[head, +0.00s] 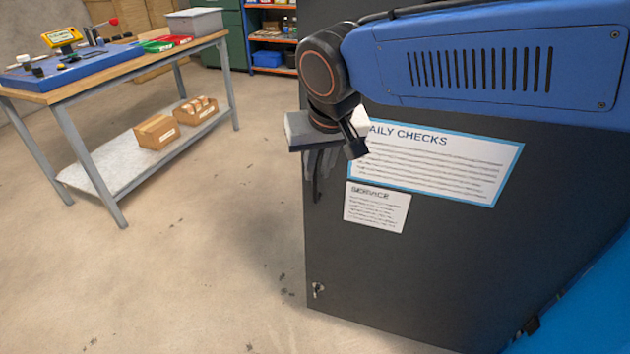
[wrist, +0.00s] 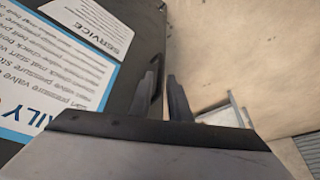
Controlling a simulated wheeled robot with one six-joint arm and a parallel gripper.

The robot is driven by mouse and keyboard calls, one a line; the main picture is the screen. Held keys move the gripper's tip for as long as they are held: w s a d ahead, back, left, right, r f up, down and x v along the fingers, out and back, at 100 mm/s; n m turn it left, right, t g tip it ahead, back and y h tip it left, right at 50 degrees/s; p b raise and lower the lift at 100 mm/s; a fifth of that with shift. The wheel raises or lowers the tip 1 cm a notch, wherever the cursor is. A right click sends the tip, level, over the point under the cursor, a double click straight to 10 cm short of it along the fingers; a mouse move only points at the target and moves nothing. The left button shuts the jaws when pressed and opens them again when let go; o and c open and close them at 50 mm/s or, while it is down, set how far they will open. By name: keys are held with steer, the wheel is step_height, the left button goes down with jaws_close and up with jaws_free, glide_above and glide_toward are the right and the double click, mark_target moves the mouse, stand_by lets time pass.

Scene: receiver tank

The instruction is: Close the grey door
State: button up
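The grey door (head: 430,270) is a tall dark panel filling the right of the head view, standing ajar or turned toward me; how far it is open I cannot tell. It carries a sheet headed "Daily Checks" (head: 440,160) and a smaller "Service" sheet (head: 377,207). A dark handle (head: 317,188) sits near its left edge, and it also shows in the wrist view (wrist: 158,72). My gripper (wrist: 166,90) is at this edge, by the handle. Its two fingers stand apart with a gap between them, and nothing is clearly held. Contact with the handle cannot be told.
A small latch or keyhole (head: 318,290) is low on the door's free edge. A blue surface (head: 590,310) lies at the lower right. A workbench (head: 150,70) with tools and boxes stands at the left. The concrete floor (head: 200,260) between is clear.

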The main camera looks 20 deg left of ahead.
mark_target(316, 177)
steer(key=x, duration=0.5)
steer(key=shift+w+a+f, duration=0.1)
steer(key=shift+w+f, duration=0.05)
steer(key=shift+f, duration=0.2)
jaws_close()
